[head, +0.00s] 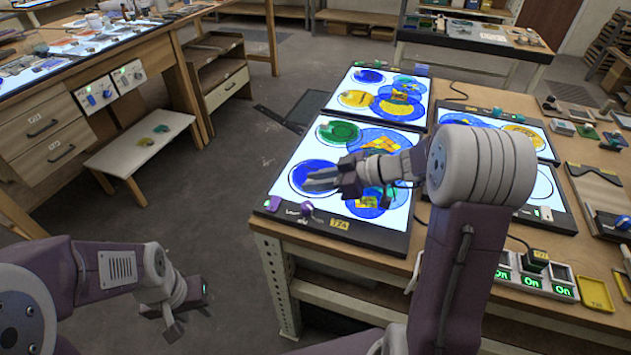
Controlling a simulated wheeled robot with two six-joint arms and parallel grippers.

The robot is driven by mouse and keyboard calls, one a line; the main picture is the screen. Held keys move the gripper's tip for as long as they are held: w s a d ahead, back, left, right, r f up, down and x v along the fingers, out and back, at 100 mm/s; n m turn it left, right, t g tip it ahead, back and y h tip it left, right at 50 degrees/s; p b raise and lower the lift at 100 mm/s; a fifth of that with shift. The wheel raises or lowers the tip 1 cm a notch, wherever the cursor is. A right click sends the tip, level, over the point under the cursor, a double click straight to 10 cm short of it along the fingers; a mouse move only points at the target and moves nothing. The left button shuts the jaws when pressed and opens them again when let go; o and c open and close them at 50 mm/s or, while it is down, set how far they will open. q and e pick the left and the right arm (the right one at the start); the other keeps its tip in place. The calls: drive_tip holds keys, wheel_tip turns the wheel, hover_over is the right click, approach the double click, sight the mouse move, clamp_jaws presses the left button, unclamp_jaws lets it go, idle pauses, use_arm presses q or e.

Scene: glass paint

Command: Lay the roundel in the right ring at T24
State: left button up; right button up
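The light panel (285,204) with a yellow tag that seems to read T24 (339,224) is lit at the table's front left. On it lie a green roundel (338,131) at upper left, a blue roundel (318,165) at lower left, and blue rounds with yellow pieces (375,138) at right. Another blue and yellow piece (367,202) lies at lower right, partly hidden by my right arm. My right gripper (310,184) is over the lower-left blue roundel; its grip cannot be made out. My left gripper (188,320) hangs low over the floor, open and empty.
A second lit panel (385,73) with blue and yellow rounds lies behind, and another (540,150) lies to the right. A purple knob (307,208) sits at the T24 panel's front edge. Lit "On" switches (530,280) and a yellow tray (594,291) are at front right.

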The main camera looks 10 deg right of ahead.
drive_tip(key=shift+o, duration=1.1)
drive_tip(key=shift+r+p, duration=0.2)
drive_tip(key=shift+p, duration=0.1)
drive_tip(key=v, duration=1.2)
